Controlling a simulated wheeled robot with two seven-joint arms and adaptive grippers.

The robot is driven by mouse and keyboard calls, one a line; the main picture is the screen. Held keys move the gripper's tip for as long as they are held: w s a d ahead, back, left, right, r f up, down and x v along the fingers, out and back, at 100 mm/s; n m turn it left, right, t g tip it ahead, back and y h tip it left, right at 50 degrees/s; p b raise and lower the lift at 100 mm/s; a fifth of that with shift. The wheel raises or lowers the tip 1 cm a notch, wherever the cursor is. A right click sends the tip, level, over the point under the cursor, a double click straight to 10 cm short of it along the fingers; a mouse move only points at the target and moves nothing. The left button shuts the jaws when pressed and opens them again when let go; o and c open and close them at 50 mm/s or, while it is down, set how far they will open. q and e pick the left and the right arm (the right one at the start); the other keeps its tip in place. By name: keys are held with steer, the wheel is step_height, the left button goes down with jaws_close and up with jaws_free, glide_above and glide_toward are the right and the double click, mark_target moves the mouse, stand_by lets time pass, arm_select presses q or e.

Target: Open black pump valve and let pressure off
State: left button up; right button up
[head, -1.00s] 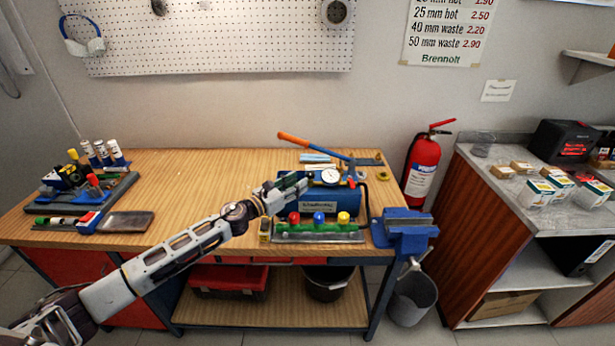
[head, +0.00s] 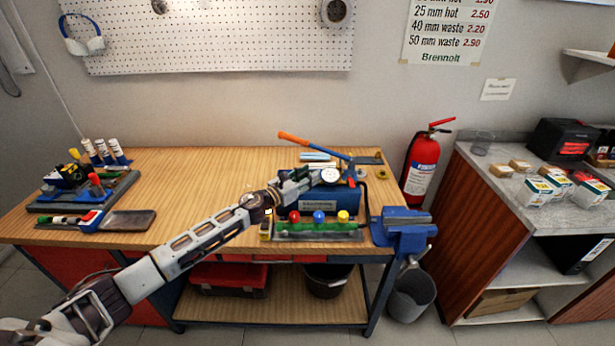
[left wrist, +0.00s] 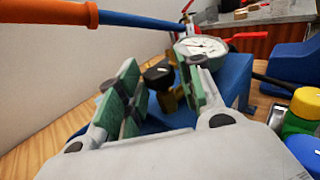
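The blue test pump (head: 322,201) stands on the bench, with its orange-handled blue lever (head: 318,146) raised and a round white pressure gauge (head: 330,175) on top. The lever (left wrist: 150,20) and gauge (left wrist: 200,48) also show in the left wrist view. The pump's black valve knob (left wrist: 158,73), on a brass stem, shows between my left fingers. My left gripper (head: 298,183) is at the pump's left end. In the left wrist view the gripper (left wrist: 160,95) is open, its green-padded fingers on either side of the knob with gaps showing. My right gripper is out of view.
A green manifold with red, blue and yellow caps (head: 318,229) lies in front of the pump. A blue vise (head: 404,226) is at the bench's right corner.

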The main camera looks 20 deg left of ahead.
arm_select(q)
steer(key=shift+c, duration=0.3)
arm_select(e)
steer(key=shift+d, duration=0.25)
arm_select(q)
steer(key=c, duration=0.7)
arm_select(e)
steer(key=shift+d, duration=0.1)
